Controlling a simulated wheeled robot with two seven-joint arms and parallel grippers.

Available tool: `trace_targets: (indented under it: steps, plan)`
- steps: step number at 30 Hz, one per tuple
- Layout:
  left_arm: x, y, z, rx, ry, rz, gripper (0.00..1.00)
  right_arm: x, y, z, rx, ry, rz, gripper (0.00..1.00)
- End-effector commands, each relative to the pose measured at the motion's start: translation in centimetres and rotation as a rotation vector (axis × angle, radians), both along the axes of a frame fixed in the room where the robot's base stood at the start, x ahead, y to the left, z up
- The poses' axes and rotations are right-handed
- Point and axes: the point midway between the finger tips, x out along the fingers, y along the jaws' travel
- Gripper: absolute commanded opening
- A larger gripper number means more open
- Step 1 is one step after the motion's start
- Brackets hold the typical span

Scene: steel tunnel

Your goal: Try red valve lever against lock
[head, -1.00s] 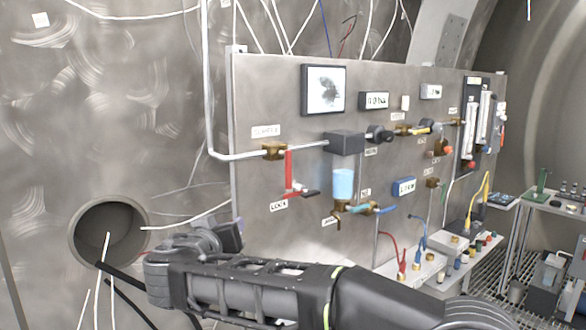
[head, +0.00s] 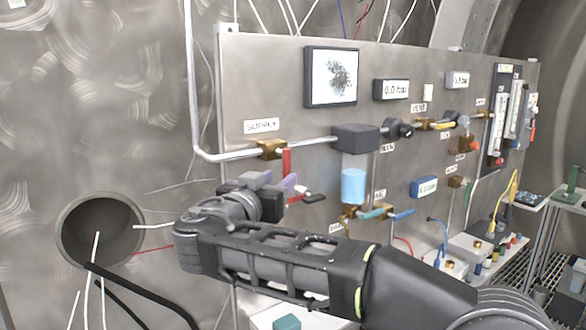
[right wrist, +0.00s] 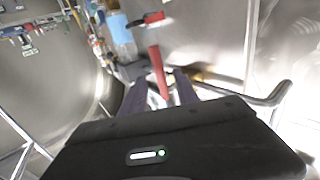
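The red valve lever (head: 287,162) hangs down from a brass valve (head: 270,149) on the steel panel, under the SUPPLY label. Its lower part is hidden behind my right gripper in the head view. The lock, a small piece with a red and black end (head: 312,198), sits at the lever's lower end, partly covered. My right gripper (head: 272,185) is at the lever. In the right wrist view its two dark fingers (right wrist: 160,92) are apart, with the red lever (right wrist: 157,70) between them. Contact cannot be told. My left gripper is not in view.
A grey pipe (head: 189,80) runs down and into the valve. A round wall opening (head: 98,228) with cables lies at the left.

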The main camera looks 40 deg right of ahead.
Motion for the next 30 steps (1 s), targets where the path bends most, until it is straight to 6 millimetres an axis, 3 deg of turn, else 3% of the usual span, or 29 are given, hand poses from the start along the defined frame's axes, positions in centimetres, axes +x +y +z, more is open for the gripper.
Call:
trace_targets:
  steps: [8,19,30]
  plan:
    - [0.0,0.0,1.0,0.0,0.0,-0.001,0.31,0.9,-1.5,0.2,-0.002,0.003,-0.003,0.37]
    - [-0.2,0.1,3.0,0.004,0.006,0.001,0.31,3.8,-6.0,0.3,-0.002,0.003,-0.003,0.37]
    - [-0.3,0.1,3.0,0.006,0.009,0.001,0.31,4.2,-6.6,0.0,0.0,0.001,-0.001,0.37]
